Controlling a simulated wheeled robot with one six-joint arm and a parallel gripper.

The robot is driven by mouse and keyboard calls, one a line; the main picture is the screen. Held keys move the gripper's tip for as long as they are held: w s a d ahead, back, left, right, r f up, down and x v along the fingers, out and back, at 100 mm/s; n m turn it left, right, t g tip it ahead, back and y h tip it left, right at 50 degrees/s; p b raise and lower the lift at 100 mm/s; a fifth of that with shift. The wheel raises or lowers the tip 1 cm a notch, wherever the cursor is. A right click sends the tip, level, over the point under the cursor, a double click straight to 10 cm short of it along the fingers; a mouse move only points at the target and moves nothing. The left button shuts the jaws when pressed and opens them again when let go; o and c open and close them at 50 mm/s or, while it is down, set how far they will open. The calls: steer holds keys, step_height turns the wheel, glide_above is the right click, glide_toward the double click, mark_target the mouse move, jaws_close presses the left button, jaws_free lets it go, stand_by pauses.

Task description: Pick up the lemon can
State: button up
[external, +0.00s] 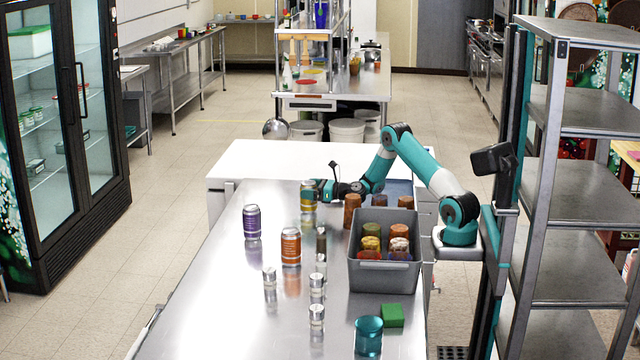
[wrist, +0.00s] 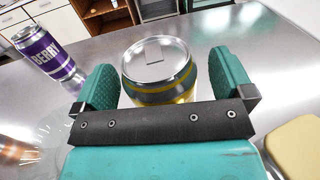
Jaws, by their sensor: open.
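The lemon can, a yellow can with a silver lid and a dark band, stands upright on the steel table in the external view (external: 308,193). In the wrist view the can (wrist: 160,72) sits between the two teal fingers of my gripper (wrist: 165,85). The gripper is open, with a finger on either side of the can; I cannot tell whether either finger touches it. In the external view my gripper (external: 322,190) reaches the can from the right. The can's lower part is hidden in the wrist view by the gripper's dark bar.
A purple berry can (external: 252,221) and an orange can (external: 291,247) stand nearby. Several small jars (external: 317,286) stand in front. A grey bin (external: 384,276) holds several jars. A green block (external: 392,316) and teal cup (external: 368,336) are at the front. The table's left side is clear.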

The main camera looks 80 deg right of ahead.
steer(key=shift+w, duration=0.25)
steer(key=c, duration=1)
steer(key=shift+c, duration=1.1)
steer(key=shift+r, duration=0.1)
